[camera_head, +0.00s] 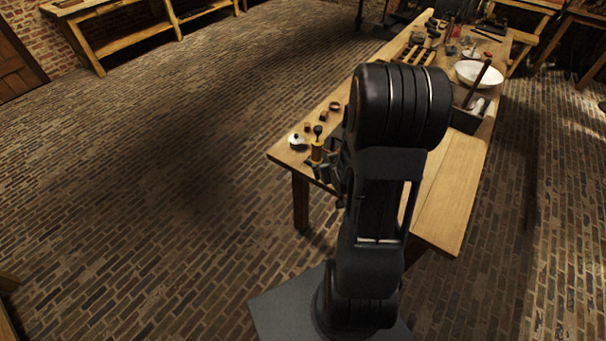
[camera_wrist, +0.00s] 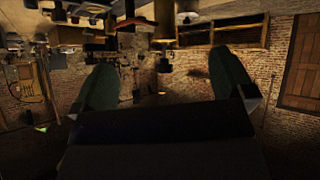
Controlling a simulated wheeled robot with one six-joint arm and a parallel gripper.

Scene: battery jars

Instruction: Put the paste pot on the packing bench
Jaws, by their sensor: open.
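A long wooden workbench (camera_head: 458,185) stands in front of me in the head view, with small things at its near left corner. Among them are a white lidded dish (camera_head: 297,141) with a dark knob and a yellowish upright piece (camera_head: 317,152) with a dark knob. I cannot tell which thing is the paste pot. Another low wooden bench (camera_head: 140,36) stands by the far left wall; I cannot tell which bench is the packing bench. My gripper shows in the wrist view (camera_wrist: 165,85), its fingers wide apart with nothing visibly held. In the head view my arm partly hides it.
A large white bowl (camera_head: 478,74) and a dark-sided box (camera_head: 467,118) sit farther along the workbench. Several small tools and jars crowd its far end. The brick floor (camera_head: 170,160) to the left is clear. A wooden door (camera_head: 18,65) is at the far left.

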